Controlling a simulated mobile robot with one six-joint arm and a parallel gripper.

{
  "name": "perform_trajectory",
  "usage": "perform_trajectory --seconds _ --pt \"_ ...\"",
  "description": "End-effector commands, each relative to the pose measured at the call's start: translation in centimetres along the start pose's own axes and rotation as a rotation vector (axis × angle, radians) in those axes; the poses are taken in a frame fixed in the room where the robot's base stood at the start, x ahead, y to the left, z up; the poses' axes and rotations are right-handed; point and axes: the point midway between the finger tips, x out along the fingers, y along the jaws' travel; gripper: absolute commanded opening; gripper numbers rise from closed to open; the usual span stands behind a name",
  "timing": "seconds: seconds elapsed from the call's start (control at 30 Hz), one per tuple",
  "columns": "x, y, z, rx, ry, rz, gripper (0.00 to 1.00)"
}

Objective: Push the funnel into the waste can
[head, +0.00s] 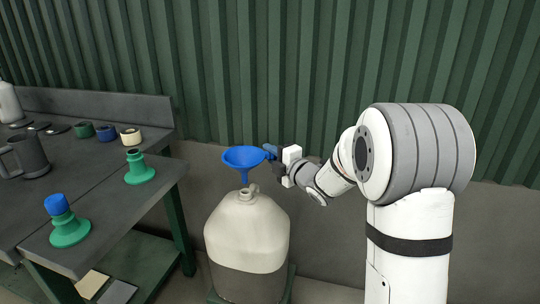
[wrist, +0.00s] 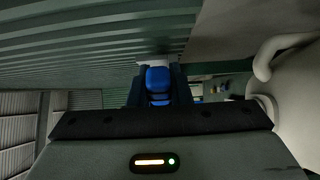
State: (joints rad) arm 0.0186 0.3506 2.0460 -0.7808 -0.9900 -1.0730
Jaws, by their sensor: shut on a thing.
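A blue funnel (head: 243,158) stands upright over the neck of the waste can. The waste can (head: 247,225) is a large cream jug with a darker lower part. The funnel's spout points down at the can's opening; I cannot tell whether its tip is inside. My gripper (head: 272,153) reaches in from the right and is shut on the blue grip at the funnel's rim. In the wrist view a blue part of the funnel (wrist: 158,80) sits between the dark fingers, and the pale can (wrist: 300,85) fills the right edge.
A dark workbench (head: 100,200) stands to the left. Near its edge are a green cone-shaped piece (head: 139,170) and another green one with a blue top (head: 65,225). A green corrugated wall (head: 250,70) rises behind.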

Motion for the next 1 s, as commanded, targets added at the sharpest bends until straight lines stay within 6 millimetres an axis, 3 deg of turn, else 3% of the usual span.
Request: perform_trajectory --seconds 0.3,0.53,1.0 --pt "0.0 -2.3 -0.1 0.000 0.001 0.001 0.00" --pt "0.1 -1.8 -0.1 0.000 0.002 0.001 0.00" --pt "0.1 -2.7 -0.2 0.000 0.003 0.001 0.00"
